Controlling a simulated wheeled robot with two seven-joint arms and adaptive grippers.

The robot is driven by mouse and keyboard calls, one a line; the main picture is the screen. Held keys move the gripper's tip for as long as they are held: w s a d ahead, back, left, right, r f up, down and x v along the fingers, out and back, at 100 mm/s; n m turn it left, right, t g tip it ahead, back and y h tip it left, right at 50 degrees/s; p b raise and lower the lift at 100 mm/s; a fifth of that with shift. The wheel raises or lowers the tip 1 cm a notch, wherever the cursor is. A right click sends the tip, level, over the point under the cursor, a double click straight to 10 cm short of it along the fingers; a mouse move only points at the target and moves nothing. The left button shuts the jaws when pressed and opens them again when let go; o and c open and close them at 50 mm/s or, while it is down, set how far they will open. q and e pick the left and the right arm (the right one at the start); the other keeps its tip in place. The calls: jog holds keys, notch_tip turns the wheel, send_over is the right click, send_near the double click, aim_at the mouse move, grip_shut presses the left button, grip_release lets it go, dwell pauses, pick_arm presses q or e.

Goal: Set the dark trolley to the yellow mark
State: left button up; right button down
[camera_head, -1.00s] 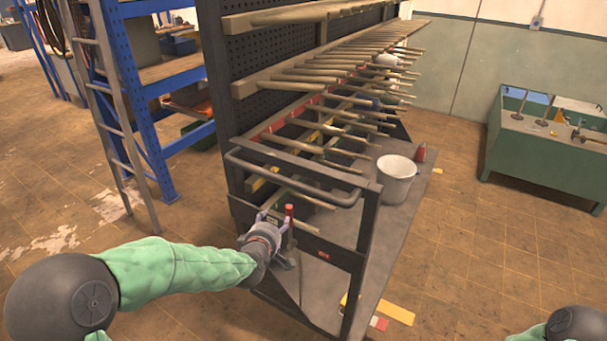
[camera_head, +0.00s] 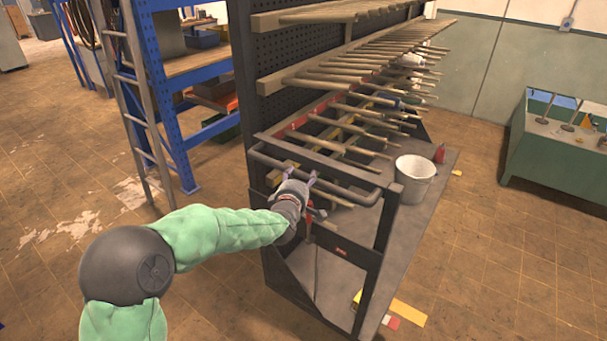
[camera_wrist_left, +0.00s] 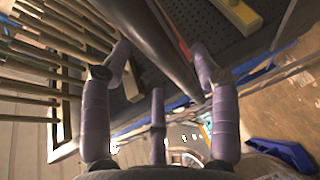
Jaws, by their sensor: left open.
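The dark trolley (camera_head: 244,125) is a tall black rack with a pegboard back, several rows of pale rods and a flat lower deck. Its bar handle (camera_head: 338,183) sticks out at the near end. My left gripper (camera_head: 306,182) is at this handle, open, with purple fingers. In the left wrist view, the dark handle bar (camera_wrist_left: 165,45) runs between the spread fingers (camera_wrist_left: 160,60); contact cannot be told. A yellow mark (camera_head: 408,312) lies on the floor by the trolley's near right corner, beside a small red and white patch. My right gripper is not in view.
A white bucket (camera_head: 414,182) and a red cone-like item (camera_head: 439,154) stand on the trolley deck. A ladder (camera_head: 133,100) and blue shelving (camera_head: 160,95) are close on the left. A green bench (camera_head: 560,155) stands right, with clear tiled floor between.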

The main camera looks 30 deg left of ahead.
aim_at(302, 176)
pick_arm(q)
jog(key=shift+x, duration=1.85)
jog(key=shift+f, duration=0.1)
grip_shut()
